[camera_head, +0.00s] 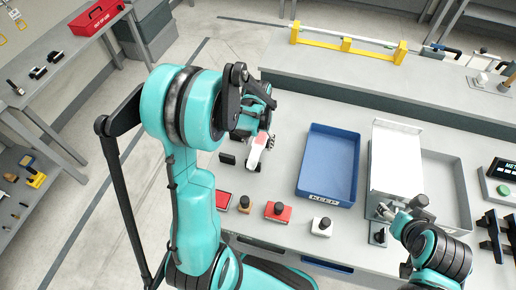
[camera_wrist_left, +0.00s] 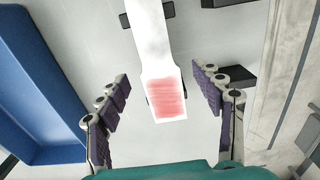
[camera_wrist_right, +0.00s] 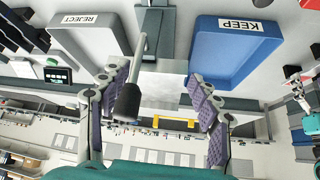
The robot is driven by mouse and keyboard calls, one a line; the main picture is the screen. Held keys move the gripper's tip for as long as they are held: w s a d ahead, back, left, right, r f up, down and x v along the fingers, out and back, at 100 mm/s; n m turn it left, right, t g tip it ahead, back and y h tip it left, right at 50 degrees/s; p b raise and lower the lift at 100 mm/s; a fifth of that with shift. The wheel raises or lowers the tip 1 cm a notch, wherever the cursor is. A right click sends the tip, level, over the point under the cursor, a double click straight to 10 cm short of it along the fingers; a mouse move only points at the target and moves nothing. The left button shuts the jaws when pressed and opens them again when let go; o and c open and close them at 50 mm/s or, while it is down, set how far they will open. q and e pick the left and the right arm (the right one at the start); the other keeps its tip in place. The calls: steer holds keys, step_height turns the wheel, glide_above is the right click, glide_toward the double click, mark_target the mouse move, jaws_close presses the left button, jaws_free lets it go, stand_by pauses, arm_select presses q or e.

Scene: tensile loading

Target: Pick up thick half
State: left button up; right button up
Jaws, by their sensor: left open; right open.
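The thick half (camera_head: 258,152) is a flat white piece with a pinkish-red end, lying on the grey table left of the blue tray. In the left wrist view the thick half (camera_wrist_left: 169,99) widens toward its red end, which lies between the two finger rows. My left gripper (camera_head: 262,128) is open above it, fingers apart on both sides and not seen touching it. The arm partly hides it in the head view. My right gripper (camera_head: 385,212) is open near the white machine (camera_head: 397,158). In the right wrist view a dark-handled lever (camera_wrist_right: 128,98) shows between its fingers.
The blue KEEP tray (camera_head: 329,199) and the grey REJECT tray (camera_wrist_right: 84,18) look empty. Several small blocks with dark knobs, one of them white (camera_head: 322,228), line the table's front edge. A small black block (camera_head: 227,158) lies left of the piece.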

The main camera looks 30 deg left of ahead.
arm_select(q)
steer(key=shift+f, duration=0.2)
steer(key=c, duration=1.4)
steer(key=shift+r, duration=0.1)
